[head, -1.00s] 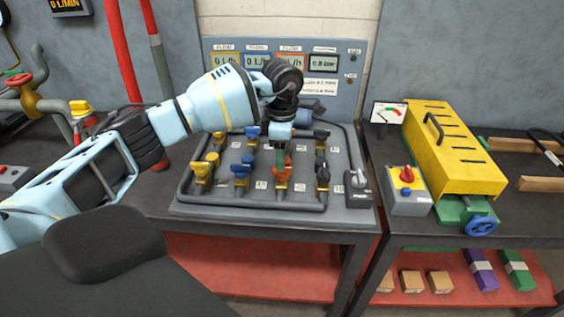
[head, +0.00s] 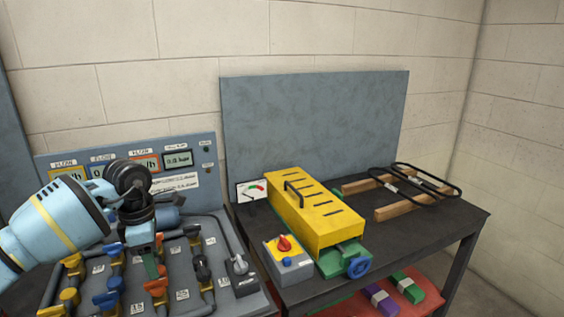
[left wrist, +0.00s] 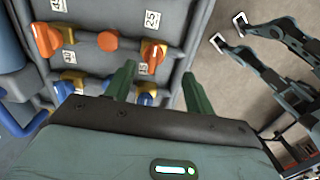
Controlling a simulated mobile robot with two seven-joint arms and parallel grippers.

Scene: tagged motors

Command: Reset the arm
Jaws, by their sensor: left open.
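My left arm comes in from the left in the head view. Its gripper (head: 150,262) hangs over the grey valve board (head: 232,297). Orange-handled valves (left wrist: 152,52) and blue-handled valves (left wrist: 70,85) lie beyond the fingers. An orange valve (head: 156,286) shows just below the gripper in the head view; I cannot tell whether the fingers touch anything.
Behind the board stands a panel with flow displays (head: 177,159). To the right, a dark table (head: 425,237) holds a yellow slotted box (head: 318,222), a grey switch box (head: 290,262) with a red knob, a small gauge (head: 252,189) and wooden bars (head: 400,205). The wall area above is clear.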

